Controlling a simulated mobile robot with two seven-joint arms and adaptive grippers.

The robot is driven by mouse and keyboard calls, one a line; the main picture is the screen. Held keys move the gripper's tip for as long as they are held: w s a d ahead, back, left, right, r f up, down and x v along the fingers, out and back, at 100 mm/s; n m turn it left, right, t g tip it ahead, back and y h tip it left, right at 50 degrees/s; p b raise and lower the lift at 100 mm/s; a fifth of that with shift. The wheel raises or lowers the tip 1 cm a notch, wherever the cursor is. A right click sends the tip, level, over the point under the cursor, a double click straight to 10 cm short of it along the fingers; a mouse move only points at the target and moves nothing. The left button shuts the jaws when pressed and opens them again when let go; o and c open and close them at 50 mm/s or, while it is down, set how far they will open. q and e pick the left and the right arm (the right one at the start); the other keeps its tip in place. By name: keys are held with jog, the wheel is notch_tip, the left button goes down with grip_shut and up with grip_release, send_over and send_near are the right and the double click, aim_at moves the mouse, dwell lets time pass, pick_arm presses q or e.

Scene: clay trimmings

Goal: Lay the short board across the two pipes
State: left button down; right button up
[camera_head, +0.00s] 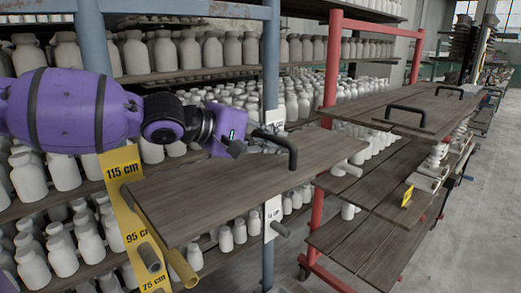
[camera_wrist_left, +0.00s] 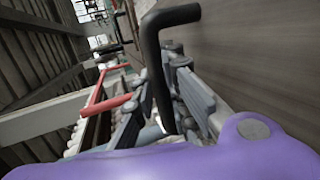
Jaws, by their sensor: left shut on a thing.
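A brown wooden board (camera_head: 215,190) with a black handle (camera_head: 291,150) spans the middle of the head view. My left gripper (camera_head: 272,138) is shut on this handle. The wrist view shows the handle (camera_wrist_left: 150,45) between the gripper fingers (camera_wrist_left: 180,100), with the board's face (camera_wrist_left: 260,50) beside it. I cannot tell whether the board touches any pipe. My right gripper is not in view.
A yellow height gauge (camera_head: 122,172) and a yellow tube (camera_head: 182,268) stand at the board's left end. Shelves of white bottles (camera_head: 190,52) lie behind. A red-framed rack (camera_head: 328,70) at right carries boards with black handles (camera_head: 405,112). Floor (camera_head: 470,240) is clear at far right.

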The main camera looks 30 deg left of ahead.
aim_at(262, 159)
pick_arm(q)
jog(key=shift+a+f, duration=0.3)
jog(key=shift+a, duration=0.1)
jog(key=shift+a+f, duration=0.4)
jog(key=shift+f, duration=0.15)
jog(key=shift+a+f, duration=0.15)
jog(key=shift+f, duration=0.75)
jog(key=shift+a+f, duration=0.1)
jog(key=shift+f, duration=0.8)
jog(key=shift+d, duration=0.1)
jog(key=c, duration=1.8)
grip_release()
jog(key=shift+f, duration=0.1)
jog(key=shift+o, duration=0.2)
jog(key=shift+s, duration=0.1)
